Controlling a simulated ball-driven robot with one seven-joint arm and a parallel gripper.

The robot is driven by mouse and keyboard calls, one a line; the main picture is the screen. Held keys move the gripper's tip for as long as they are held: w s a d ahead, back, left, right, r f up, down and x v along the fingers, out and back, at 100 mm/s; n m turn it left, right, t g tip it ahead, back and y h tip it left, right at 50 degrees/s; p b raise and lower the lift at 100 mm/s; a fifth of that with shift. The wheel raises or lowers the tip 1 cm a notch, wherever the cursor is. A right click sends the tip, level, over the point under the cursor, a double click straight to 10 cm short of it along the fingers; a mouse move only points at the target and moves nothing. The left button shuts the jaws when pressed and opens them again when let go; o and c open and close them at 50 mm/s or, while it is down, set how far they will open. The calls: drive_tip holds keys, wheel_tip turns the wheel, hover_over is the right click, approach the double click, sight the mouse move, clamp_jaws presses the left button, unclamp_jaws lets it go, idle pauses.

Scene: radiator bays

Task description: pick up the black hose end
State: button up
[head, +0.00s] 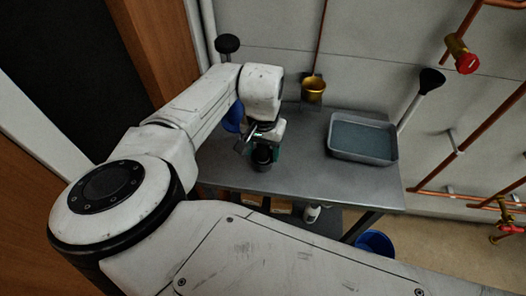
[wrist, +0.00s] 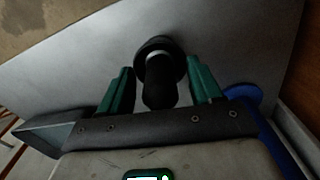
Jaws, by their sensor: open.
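A black hose end (wrist: 159,62), a rounded cylinder with a wider collar, shows in the wrist view between the two green fingers of my gripper (wrist: 158,82). The fingers are apart, with a finger on either side of it, and I see a gap on each side. In the head view my gripper (head: 263,143) points down over the grey table, and a dark cylinder (head: 262,157) shows right below it, partly covered by the gripper. I cannot tell how deep between the fingers the hose end sits.
A grey tray (head: 362,155) with a bluish inside stands on the table (head: 310,182) to the right. A brass cup (head: 313,86) is at the back. A blue object (head: 233,118) is partly hidden behind my arm. Copper pipes (head: 485,121) run along the right wall. A blue bucket (head: 374,243) stands below.

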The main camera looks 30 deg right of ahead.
drive_tip(key=shift+c, duration=0.2)
drive_tip(key=c, duration=1.1)
drive_tip(key=shift+c, duration=0.2)
